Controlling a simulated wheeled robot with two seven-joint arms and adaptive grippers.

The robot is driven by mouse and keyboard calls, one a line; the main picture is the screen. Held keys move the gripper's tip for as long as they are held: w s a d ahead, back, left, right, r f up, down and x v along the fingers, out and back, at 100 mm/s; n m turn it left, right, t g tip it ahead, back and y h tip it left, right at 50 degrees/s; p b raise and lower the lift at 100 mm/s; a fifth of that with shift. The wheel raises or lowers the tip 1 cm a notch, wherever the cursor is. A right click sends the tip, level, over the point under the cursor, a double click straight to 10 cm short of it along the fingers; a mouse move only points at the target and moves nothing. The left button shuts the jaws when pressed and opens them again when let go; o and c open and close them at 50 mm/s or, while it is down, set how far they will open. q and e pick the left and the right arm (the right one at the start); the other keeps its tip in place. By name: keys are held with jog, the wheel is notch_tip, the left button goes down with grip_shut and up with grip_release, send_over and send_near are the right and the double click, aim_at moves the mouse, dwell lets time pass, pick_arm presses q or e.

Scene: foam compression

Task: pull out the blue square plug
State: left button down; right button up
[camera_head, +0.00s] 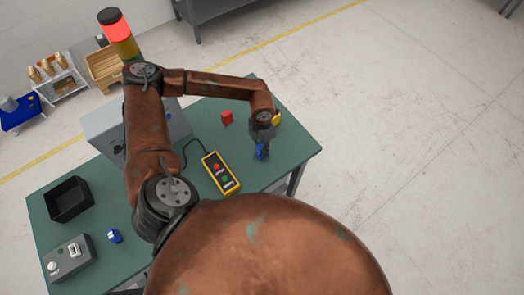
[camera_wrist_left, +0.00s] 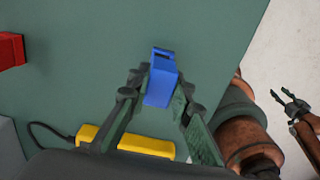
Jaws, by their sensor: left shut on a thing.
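A blue block-like piece (camera_head: 261,152) with a dark slot in its end is held at the right part of the table. In the left wrist view the blue piece (camera_wrist_left: 162,78) sits between both fingers. My left gripper (camera_head: 262,140) is shut on it. I cannot tell whether the piece touches the table. A second blue piece (camera_head: 114,236) rests at the table's front left, beside a grey box (camera_head: 70,262). My right gripper (camera_wrist_left: 284,100) shows at the right edge of the left wrist view, its fingers apart and empty.
A red block (camera_head: 227,117) and a yellow block (camera_head: 277,118) stand behind. A black bin (camera_head: 69,199) is at left. The table's right corner is clear.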

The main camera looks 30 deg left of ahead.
pick_arm(q)
jog(key=shift+r, duration=0.1)
jog(key=shift+r+p, duration=0.6)
jog(key=shift+r, duration=0.3)
jog(key=shift+r+p, duration=0.8)
jog(key=shift+r, duration=0.7)
